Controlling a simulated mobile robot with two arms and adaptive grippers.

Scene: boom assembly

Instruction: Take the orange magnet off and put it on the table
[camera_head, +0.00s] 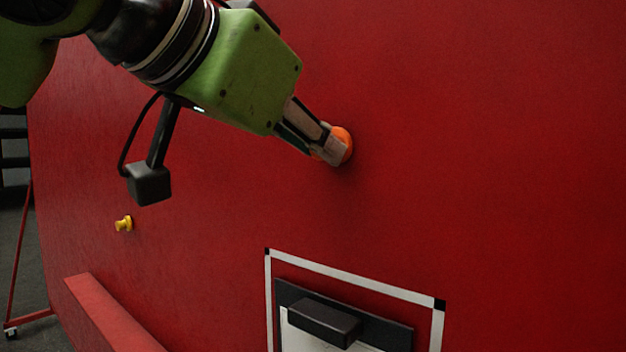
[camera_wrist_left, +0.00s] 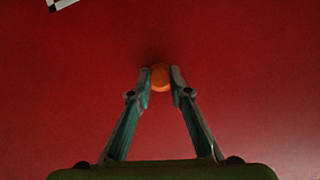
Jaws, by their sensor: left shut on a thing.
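The orange magnet (camera_head: 346,141) is a small round piece at the red board's upper middle in the head view. My left gripper (camera_head: 330,148) comes in from the upper left and is shut on the magnet, hiding part of it. In the left wrist view the magnet (camera_wrist_left: 160,77) sits between the two fingertips of the left gripper (camera_wrist_left: 160,80). I cannot tell whether the magnet touches the board. No table shows in either view. My right gripper is not in view.
The red board (camera_head: 500,150) fills most of the view. A yellow knob (camera_head: 124,224) is on it at left. A black clip (camera_head: 324,322) and a white-bordered frame (camera_head: 355,280) are below. A red ledge (camera_head: 110,318) juts out at lower left.

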